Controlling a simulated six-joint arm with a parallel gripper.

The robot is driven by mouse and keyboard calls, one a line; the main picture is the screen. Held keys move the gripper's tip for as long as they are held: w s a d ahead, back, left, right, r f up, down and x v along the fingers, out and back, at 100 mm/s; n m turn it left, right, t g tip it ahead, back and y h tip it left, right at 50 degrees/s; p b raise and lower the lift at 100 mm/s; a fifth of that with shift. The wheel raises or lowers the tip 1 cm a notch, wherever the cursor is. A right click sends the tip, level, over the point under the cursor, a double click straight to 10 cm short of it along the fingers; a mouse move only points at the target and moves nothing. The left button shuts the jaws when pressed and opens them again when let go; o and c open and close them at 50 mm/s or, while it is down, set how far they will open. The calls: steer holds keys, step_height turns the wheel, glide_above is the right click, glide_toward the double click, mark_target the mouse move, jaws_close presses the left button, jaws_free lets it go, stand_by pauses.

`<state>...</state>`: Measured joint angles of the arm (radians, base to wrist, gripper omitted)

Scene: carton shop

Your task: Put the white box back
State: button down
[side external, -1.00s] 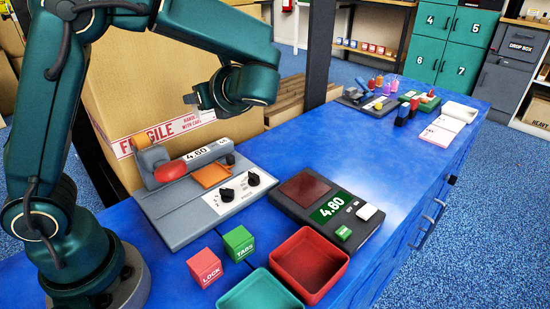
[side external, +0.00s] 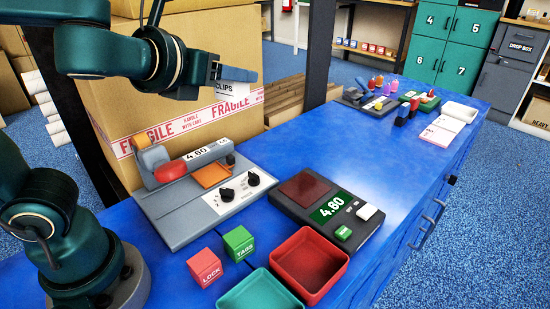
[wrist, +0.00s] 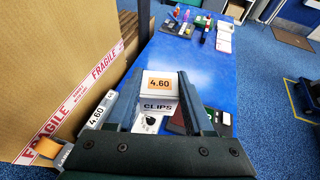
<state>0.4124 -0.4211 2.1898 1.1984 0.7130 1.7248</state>
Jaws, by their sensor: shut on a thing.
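The white box (wrist: 158,105), marked CLIPS with an orange 4.60 label on top, is between the two fingers of my gripper (wrist: 157,88) in the wrist view. In the side view my gripper (side external: 238,75) is shut on the box (side external: 228,88), which is partly hidden by the fingers. It is held in the air, above and behind the grey label machine and in front of the large carton. The box looks about level.
The big FRAGILE carton (side external: 125,90) stands close behind. The blue bench middle (side external: 330,150) is clear.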

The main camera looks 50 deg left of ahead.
steer(key=shift+s+a+n+y, duration=0.15)
steer(key=shift+a+n+y, duration=0.25)
step_height(320, 180, down, 12)
steer(key=s+a+f+n+g+y, duration=0.1)
steer(key=s+a+n+g+y, duration=0.15)
steer(key=n+g+y, duration=0.6)
steer(key=shift+n+t+h, duration=0.35)
steer(key=shift+t+h, duration=0.1)
steer(key=shift+t, duration=0.1)
steer(key=d+f, duration=0.2)
steer(key=d, duration=0.1)
steer(key=w+d+f, duration=0.1)
steer(key=d+f, duration=0.1)
steer(key=d, duration=0.2)
steer(key=w+d+f, duration=0.1)
steer(key=d+f, duration=0.1)
steer(key=d, duration=0.2)
steer(key=shift+w+d+f, duration=0.15)
steer(key=shift+w+d, duration=0.05)
steer(key=shift+w, duration=0.05)
steer(key=shift+f, duration=2.05)
steer(key=shift+f, duration=0.25)
steer(key=shift+f, duration=0.35)
steer(key=shift+c, duration=1.4)
jaws_free()
